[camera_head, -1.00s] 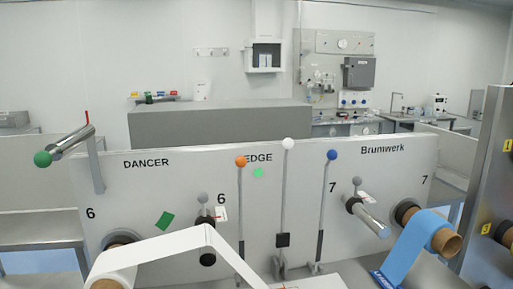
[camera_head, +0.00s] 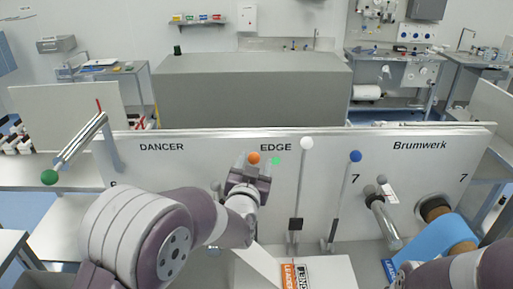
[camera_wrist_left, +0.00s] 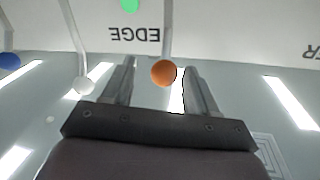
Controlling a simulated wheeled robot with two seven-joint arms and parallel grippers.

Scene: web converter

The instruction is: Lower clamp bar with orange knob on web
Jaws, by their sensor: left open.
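The orange knob (camera_head: 254,158) tops a lever in front of the panel, left of the word EDGE. My left gripper (camera_head: 250,168) is open at the knob, its fingers to either side of it. In the left wrist view the orange knob (camera_wrist_left: 164,73) lies between the two open fingers (camera_wrist_left: 160,85), with gaps visible on both sides. The lever's lower part and clamp bar are hidden by my left arm in the head view. The white web (camera_head: 260,265) shows below my left wrist. Part of my right arm shows at the lower right; its gripper is not seen.
A white knob (camera_head: 307,143) and a blue knob (camera_head: 355,156) top levers right of the orange one. A blue roll (camera_head: 432,243) sits at right.

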